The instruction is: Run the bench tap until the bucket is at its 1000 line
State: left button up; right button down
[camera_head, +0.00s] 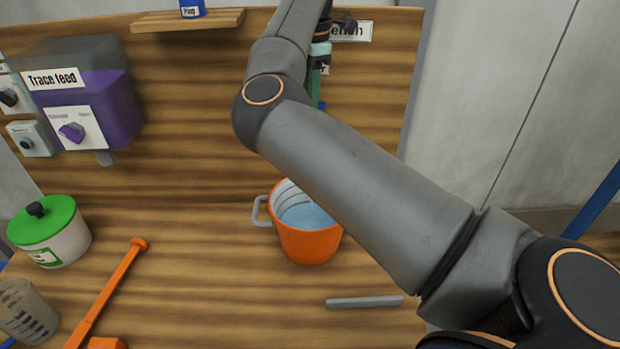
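The orange bucket (309,246) stands upright on the wooden bench, partly behind my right arm. It holds pale blue water (304,216), and dark lines show on its white inner wall above the water. Their numbers cannot be read. The bench tap (318,75) is a teal-green fitting on the back panel, mostly hidden by my arm. I cannot see a water stream. My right gripper (341,23) is at the tap's top, beside a partly covered label (352,31). Its fingers are too small and hidden to tell whether they grip. My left gripper is out of view.
A purple "Trace feed" box (105,105) with a knob hangs at left. A green-lidded pot (50,232), clear beaker (25,312) and orange long-handled tool (108,290) lie left. A grey bar (364,302) lies before the bucket. A shelf (187,20) is above.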

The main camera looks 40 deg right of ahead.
jog(key=c, duration=1.6)
grip_release()
jog(key=n, duration=0.1)
jog(key=s+n, duration=0.1)
jog(key=n, duration=0.1)
jog(key=shift+s+a+f, duration=0.15)
jog(key=shift+a, duration=0.15)
jog(key=c, duration=1.4)
grip_release()
jog(key=shift+s, duration=0.1)
jog(key=shift+o, duration=0.2)
jog(key=shift+d+n, duration=0.1)
jog(key=shift+n, duration=0.6)
jog(key=shift+w+d+r+n, duration=0.1)
jog(key=shift+w+r+n, duration=0.1)
jog(key=shift+n, duration=1)
jog(key=shift+c, duration=1)
grip_shut()
jog(key=shift+w+d+r, duration=0.1)
jog(key=shift+d+r, duration=0.05)
jog(key=shift+r, duration=0.15)
